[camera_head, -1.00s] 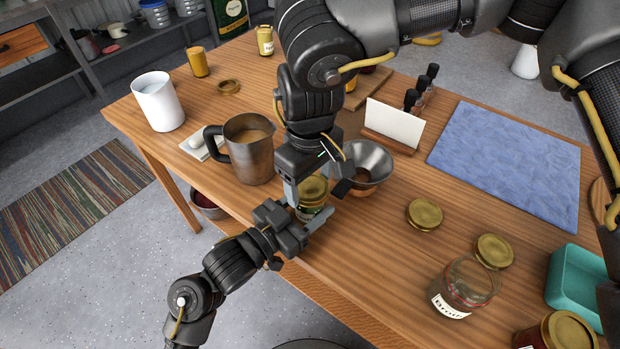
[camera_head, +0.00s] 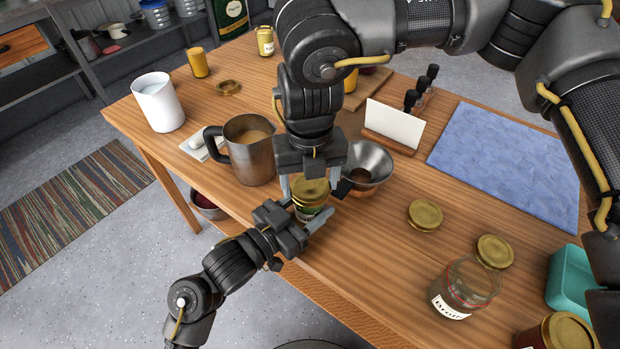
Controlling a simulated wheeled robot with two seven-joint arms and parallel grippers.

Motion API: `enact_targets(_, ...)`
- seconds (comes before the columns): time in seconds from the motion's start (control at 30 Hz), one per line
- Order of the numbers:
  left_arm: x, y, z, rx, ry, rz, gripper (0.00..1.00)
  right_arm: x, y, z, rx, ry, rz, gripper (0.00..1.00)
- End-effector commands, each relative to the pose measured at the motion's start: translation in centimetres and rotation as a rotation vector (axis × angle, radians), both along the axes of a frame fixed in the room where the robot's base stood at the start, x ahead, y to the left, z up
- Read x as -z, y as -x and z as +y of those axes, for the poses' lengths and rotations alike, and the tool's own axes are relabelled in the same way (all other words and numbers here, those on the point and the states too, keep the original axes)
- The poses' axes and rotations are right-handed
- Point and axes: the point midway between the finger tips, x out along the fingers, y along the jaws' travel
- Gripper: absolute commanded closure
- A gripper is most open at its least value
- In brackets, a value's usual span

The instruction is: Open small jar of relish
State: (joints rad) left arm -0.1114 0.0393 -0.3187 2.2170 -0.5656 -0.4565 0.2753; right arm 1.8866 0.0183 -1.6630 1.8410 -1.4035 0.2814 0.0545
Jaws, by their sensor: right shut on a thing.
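The small jar of relish (camera_head: 306,213) stands near the table's front edge, with a gold lid (camera_head: 311,189) on top. My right gripper (camera_head: 311,190) comes down from above, with one finger on each side of the lid, and is shut on it. My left gripper (camera_head: 312,222) reaches in from the lower left at the height of the jar's body. Most of the jar's label is covered.
A metal pitcher (camera_head: 249,160) stands close on the left, and a metal bowl (camera_head: 368,163) close on the right. A loose gold lid (camera_head: 425,215) lies to the right. A glass jar (camera_head: 468,285) and teal container (camera_head: 573,280) are farther right.

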Motion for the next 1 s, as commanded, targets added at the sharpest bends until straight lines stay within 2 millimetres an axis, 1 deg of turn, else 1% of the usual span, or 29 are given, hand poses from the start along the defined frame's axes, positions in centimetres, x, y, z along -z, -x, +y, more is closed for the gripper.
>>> enact_targets(0.1, -0.06, 0.09, -0.07, 0.003, -0.001, -0.002, 1.0, -0.06, -0.11, -0.06, -0.299, 0.001, -0.003, 0.59)
enact_targets(0.27, -0.06, 0.1, -0.08, 0.003, -0.001, -0.002, 1.0, -0.08, -0.09, -0.05, -0.715, 0.001, -0.002, 0.59)
enact_targets(0.5, -0.05, 0.1, -0.08, 0.003, -0.001, -0.002, 1.0, -0.14, -0.06, -0.06, -1.342, 0.002, -0.001, 0.59)
enact_targets(0.63, -0.06, 0.1, -0.08, 0.003, 0.0, -0.001, 1.0, -0.17, -0.05, -0.05, -1.648, 0.002, 0.0, 0.59)
enact_targets(0.7, -0.05, 0.09, -0.08, 0.003, 0.0, -0.001, 1.0, -0.18, -0.04, -0.04, -1.774, 0.002, 0.0, 0.59)
enact_targets(0.8, -0.05, 0.09, -0.08, 0.003, 0.0, -0.001, 1.0, -0.19, -0.03, -0.03, -1.895, 0.002, 0.0, 0.59)
enact_targets(0.83, -0.05, 0.09, -0.08, 0.003, 0.0, -0.001, 1.0, -0.19, -0.03, -0.04, -1.917, 0.002, 0.0, 0.59)
enact_targets(1.0, -0.06, 0.07, -0.06, 0.002, 0.0, -0.001, 1.0, -0.19, -0.03, -0.03, -1.909, 0.001, 0.0, 0.59)
